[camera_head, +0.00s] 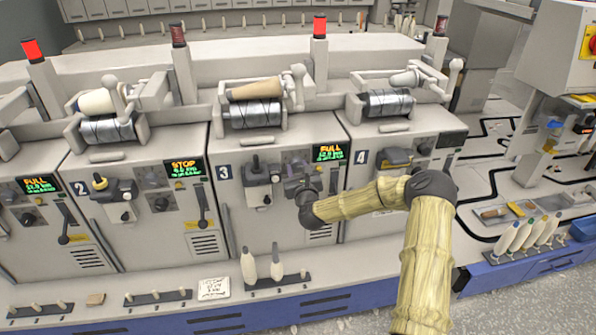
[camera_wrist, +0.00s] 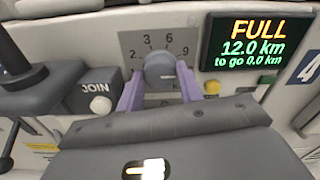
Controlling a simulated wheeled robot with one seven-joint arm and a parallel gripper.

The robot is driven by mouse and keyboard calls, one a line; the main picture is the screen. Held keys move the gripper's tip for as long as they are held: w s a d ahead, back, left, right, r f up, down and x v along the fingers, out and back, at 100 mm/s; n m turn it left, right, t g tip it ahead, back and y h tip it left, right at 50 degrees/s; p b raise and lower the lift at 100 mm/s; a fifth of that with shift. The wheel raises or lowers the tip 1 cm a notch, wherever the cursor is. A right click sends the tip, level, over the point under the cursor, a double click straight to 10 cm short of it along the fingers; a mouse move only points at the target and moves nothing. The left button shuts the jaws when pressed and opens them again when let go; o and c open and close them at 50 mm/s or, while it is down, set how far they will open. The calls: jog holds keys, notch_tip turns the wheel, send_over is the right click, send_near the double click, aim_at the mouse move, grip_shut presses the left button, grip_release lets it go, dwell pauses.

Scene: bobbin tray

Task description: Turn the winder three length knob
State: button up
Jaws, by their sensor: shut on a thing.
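The winder three length knob (camera_wrist: 160,71) is a grey round knob on a dial plate (camera_wrist: 134,42) with numbers such as 2, 3, 6 and 9 around it. My gripper (camera_wrist: 159,76) has its two purple fingers shut on the knob, one on each side. In the head view my gripper (camera_head: 303,188) is at the front of winder three (camera_head: 240,219), below its display, and my wrist hides the knob there. The display (camera_wrist: 257,42) right of the knob reads FULL, 12.0 km, to go 0.0 km. The knob's exact setting is hard to read.
A grey JOIN button (camera_wrist: 100,106) sits left of the knob. Winder four (camera_head: 388,170) stands to the right. Pegs with two pale cones (camera_head: 249,268) stand on the ledge below winder three. A tray of cones (camera_head: 515,240) is at the right.

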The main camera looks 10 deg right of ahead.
jog(key=n+b, duration=0.1)
jog(key=n, duration=0.4)
jog(key=shift+b, duration=0.4)
jog(key=n+b, duration=0.1)
jog(key=n, duration=0.3)
jog(key=shift+a+f+n, duration=0.1)
jog(key=shift+n, duration=0.2)
jog(key=n+b, duration=0.2)
jog(key=n, duration=0.3)
jog(key=shift+n+b, duration=0.3)
jog(key=shift+b, duration=0.05)
jog(key=n+b, duration=0.2)
jog(key=n, duration=0.2)
jog(key=shift+n, duration=0.3)
jog(key=n+b, duration=0.3)
jog(key=n, duration=0.2)
jog(key=shift+f, duration=0.15)
jog(key=n+b, duration=0.2)
jog(key=n, duration=0.3)
jog(key=shift+b, duration=0.3)
jog(key=n+b, duration=0.2)
jog(key=n, duration=0.3)
jog(key=shift+f, duration=0.1)
jog(key=shift+n+b, duration=0.8)
jog(key=shift+n, duration=0.9)
